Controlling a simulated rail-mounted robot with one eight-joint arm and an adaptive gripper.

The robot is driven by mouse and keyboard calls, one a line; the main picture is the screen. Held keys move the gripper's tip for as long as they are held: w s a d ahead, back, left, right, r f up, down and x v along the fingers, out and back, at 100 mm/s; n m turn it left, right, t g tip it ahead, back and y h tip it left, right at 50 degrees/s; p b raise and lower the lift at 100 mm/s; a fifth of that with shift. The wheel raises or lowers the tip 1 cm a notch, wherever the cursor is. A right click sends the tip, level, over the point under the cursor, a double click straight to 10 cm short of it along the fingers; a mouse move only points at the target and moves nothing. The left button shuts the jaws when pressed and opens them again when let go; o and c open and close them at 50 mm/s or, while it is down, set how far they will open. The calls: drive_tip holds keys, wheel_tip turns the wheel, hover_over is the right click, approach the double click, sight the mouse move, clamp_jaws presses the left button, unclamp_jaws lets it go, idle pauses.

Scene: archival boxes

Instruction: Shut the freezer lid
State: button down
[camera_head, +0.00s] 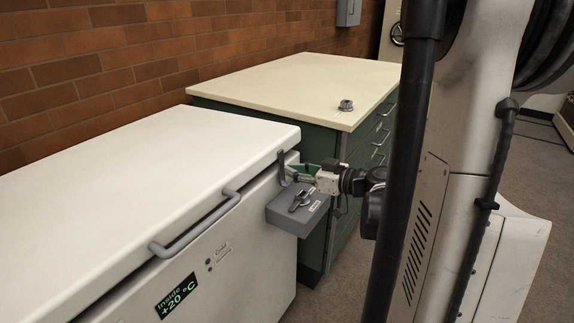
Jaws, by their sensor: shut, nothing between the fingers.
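The white chest freezer (235,275) stands at the left. Its white lid (150,165) lies nearly level over it, with a grey bar handle (195,225) along the front. A dark gap shows under the lid's front edge. A grey latch box (297,208) with a black lever sits on the front near the right corner, below an upright dark bracket (284,166). My gripper (293,176) is shut and empty, just above the latch box and beside the bracket. I cannot tell whether it touches either one.
A display (175,296) on the freezer front reads "Inside +20 °C". A green drawer cabinet (318,146) with a cream top stands beyond the freezer, with a small round metal object (346,105) on it. A brick wall runs behind. Grey floor (530,165) is open at right.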

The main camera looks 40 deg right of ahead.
drive_tip(key=shift+f+b, duration=0.3)
drive_tip(key=shift+f, duration=0.55)
drive_tip(key=shift+r+p, duration=0.4)
drive_tip(key=shift+r, duration=0.1)
wheel_tip(320, 180, up, 4)
drive_tip(key=p, duration=0.2)
drive_tip(key=shift+f+p, duration=0.2)
drive_tip(key=shift+p, duration=0.15)
drive_tip(key=s+d+f, duration=0.3)
drive_tip(key=s+f, duration=0.1)
drive_tip(key=s, duration=0.4)
drive_tip(key=shift+s+d+p, duration=0.2)
drive_tip(key=shift+s+p, duration=0.2)
